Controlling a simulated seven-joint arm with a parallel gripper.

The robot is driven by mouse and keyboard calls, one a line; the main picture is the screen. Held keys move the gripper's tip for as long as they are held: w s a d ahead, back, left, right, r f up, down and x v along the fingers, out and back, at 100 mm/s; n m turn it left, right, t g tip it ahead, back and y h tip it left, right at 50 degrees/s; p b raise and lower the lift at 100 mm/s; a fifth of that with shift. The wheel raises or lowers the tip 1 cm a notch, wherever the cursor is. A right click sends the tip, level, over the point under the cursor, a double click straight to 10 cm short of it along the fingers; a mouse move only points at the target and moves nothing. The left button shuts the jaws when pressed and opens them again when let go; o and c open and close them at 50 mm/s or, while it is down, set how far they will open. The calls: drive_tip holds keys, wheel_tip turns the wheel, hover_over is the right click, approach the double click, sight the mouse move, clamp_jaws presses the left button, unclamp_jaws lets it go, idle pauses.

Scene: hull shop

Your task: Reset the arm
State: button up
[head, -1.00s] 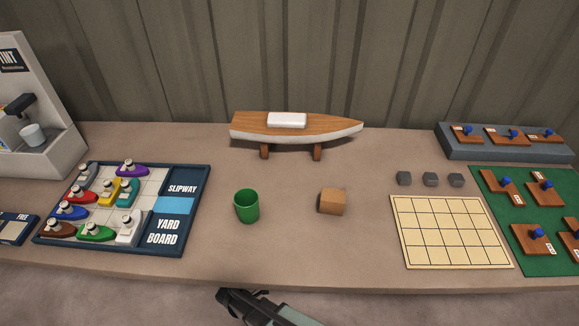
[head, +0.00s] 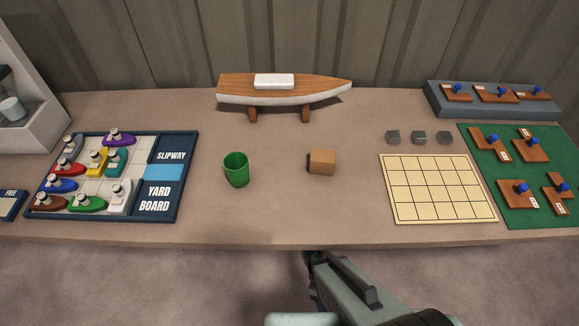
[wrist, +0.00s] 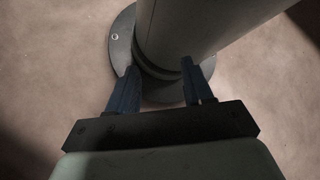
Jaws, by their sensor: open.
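My gripper (wrist: 160,85) shows in the wrist view with its two dark blue fingers spread apart and nothing between them. Behind the fingers are my own grey column and its round base on the floor. In the head view my arm rises from the bottom edge, and its dark end (head: 312,268) is in front of the table's front edge, over the floor. The fingers cannot be made out in the head view.
On the table (head: 290,218) stand a green cup (head: 236,170), a wooden block (head: 322,162) and a model boat (head: 284,92). A yard board (head: 160,178) is at left. A gridded board (head: 437,188), small grey cubes (head: 419,138) and a green mat (head: 515,172) are at right.

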drive_tip(key=d+m+y, duration=0.1)
drive_tip(key=m, duration=0.2)
drive_tip(key=d+m+t+y, duration=0.1)
drive_tip(key=m, duration=0.2)
drive_tip(key=d+r+m+y, duration=0.1)
drive_tip(key=m, duration=0.3)
drive_tip(key=shift+w+d+t+y, duration=0.1)
drive_tip(key=shift+d+t+y, duration=0.2)
drive_tip(key=shift+t, duration=0.1)
